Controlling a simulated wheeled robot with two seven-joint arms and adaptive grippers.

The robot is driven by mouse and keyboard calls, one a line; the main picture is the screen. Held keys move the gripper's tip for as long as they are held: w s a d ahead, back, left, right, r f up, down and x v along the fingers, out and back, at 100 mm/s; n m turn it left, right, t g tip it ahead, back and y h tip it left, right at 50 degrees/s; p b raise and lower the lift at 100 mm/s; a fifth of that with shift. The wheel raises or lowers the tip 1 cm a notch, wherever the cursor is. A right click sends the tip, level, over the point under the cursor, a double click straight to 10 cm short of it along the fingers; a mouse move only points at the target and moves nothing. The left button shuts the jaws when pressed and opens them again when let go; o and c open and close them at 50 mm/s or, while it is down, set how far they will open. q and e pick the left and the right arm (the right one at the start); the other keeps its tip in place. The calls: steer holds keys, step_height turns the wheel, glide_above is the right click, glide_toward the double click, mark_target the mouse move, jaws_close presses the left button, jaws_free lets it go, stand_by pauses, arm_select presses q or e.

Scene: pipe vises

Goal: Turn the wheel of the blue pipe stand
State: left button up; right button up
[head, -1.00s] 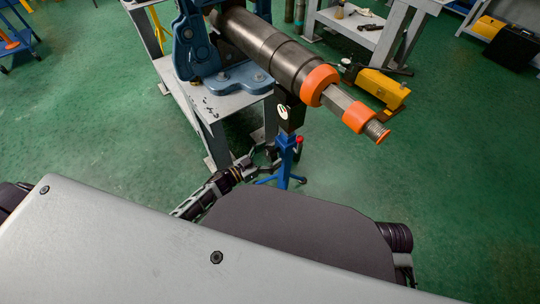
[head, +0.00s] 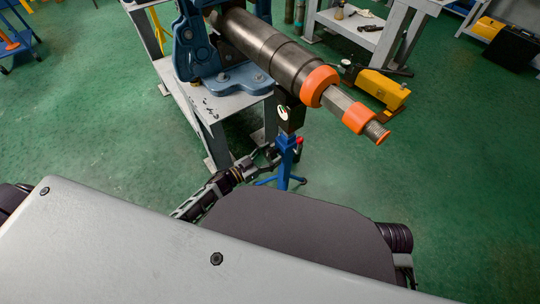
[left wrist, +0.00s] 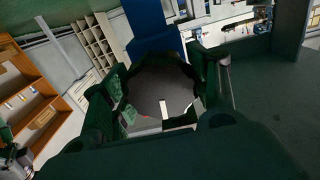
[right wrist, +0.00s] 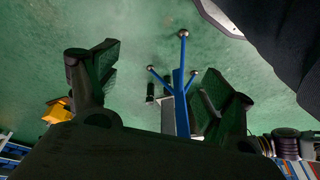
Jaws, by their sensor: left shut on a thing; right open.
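The blue pipe stand (head: 286,160) stands under the long grey pipe (head: 262,45), near the table's front corner. A red knob (head: 299,140) shows on its right side. My left gripper (head: 269,156) is at the left side of the stand's column. In the left wrist view, its fingers (left wrist: 160,72) are shut on a dark round wheel (left wrist: 150,97), with the blue column (left wrist: 152,22) behind it. In the right wrist view, the stand (right wrist: 181,90) and its ball-ended legs show between the open, empty fingers of my right gripper (right wrist: 167,82). The head view does not show that gripper.
A blue vise (head: 196,45) on a grey table (head: 190,100) holds the pipe, whose orange-collared end (head: 358,117) overhangs the stand. A yellow tool (head: 380,88) lies on the floor at right.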

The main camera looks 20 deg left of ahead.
arm_select(q)
steer(key=shift+m, duration=0.5)
steer(key=shift+m+p, duration=0.3)
steer(key=shift+m, duration=0.5)
steer(key=shift+m+p, duration=0.4)
steer(key=shift+m, duration=0.6)
steer(key=shift+a+m, duration=0.1)
steer(key=shift+m, duration=1.5)
arm_select(e)
steer(key=shift+d+f, duration=0.2)
steer(key=shift+f, duration=0.9)
arm_select(q)
steer(key=o, duration=1)
